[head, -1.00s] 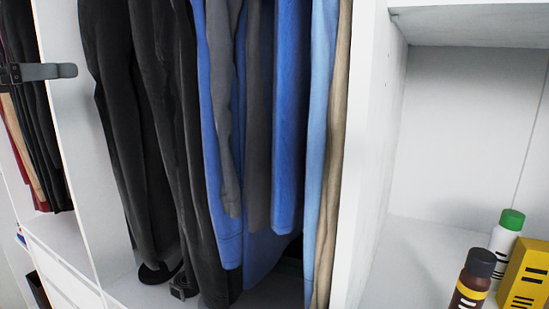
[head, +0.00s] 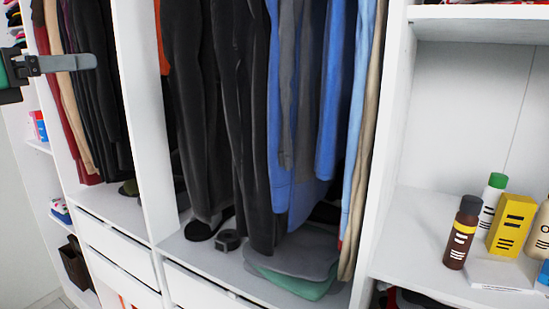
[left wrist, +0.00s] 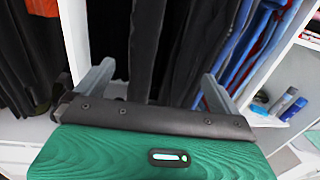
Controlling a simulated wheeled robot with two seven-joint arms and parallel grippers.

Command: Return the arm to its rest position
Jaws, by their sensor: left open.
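My left gripper (head: 82,62) shows at the left edge of the head view, in front of the hanging clothes of the left bay. Its grey finger points right. In the left wrist view, the two grey fingers of this gripper (left wrist: 158,70) stand well apart, with nothing held between them. Its green and black body fills the lower part of that view. Dark hanging trousers (left wrist: 142,45) show beyond the fingers; how far off they are I cannot tell. My right gripper is in neither view.
Black trousers (head: 190,110) and blue garments (head: 335,90) hang in the middle bay. Folded grey cloth (head: 295,250) and a dark belt (head: 228,240) lie on its floor. A brown bottle (head: 461,235) and a yellow box (head: 511,225) stand on the right shelf. White drawers (head: 120,252) are below.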

